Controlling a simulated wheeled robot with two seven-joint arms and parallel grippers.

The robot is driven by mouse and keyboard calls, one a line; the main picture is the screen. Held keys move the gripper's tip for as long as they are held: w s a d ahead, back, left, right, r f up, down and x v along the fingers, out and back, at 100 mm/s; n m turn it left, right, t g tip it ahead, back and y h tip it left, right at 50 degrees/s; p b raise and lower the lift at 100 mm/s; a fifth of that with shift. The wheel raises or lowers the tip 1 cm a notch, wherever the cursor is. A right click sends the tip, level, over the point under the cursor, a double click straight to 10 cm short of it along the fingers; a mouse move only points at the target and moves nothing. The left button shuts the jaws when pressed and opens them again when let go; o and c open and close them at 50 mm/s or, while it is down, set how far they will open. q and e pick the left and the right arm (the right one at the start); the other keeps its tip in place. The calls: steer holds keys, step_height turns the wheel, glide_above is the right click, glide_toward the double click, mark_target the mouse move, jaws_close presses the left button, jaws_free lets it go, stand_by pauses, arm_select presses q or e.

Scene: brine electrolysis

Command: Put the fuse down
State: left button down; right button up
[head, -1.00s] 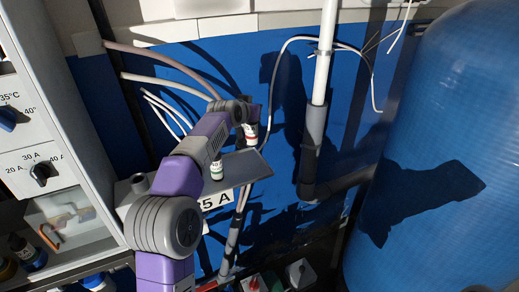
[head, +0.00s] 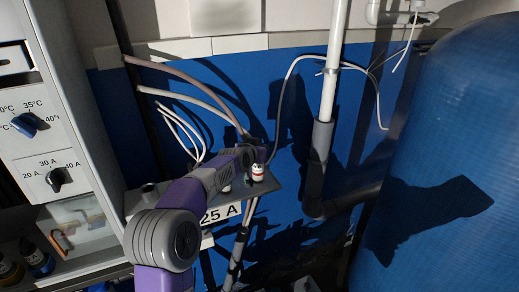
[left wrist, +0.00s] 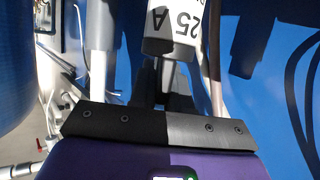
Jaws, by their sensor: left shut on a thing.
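The fuse (head: 257,173), small and white with a red band, shows just below the end of my left arm in the head view. My left gripper (head: 262,155) is shut on it, over the far right part of the grey shelf (head: 262,192) marked 25 A. I cannot tell whether the fuse touches the shelf. In the left wrist view the dark fingers (left wrist: 165,95) point at the shelf's 25 A label (left wrist: 175,22), seen upside down; the fuse cannot be made out there. My right gripper is not in view.
A white cabinet with dials (head: 56,178) stands at the left. A grey-white pipe (head: 322,130) and a large blue tank (head: 440,170) are at the right. Loose cables (head: 185,80) hang behind.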

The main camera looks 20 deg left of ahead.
arm_select(q)
steer(key=shift+f, duration=0.1)
steer(key=c, duration=1.1)
jaws_free()
steer(key=shift+s, duration=0.15)
steer(key=shift+r, duration=0.25)
steer(key=b+v, duration=0.1)
steer(key=v, duration=1)
steer(key=shift+s+b, duration=0.3)
steer(key=shift+s, duration=0.15)
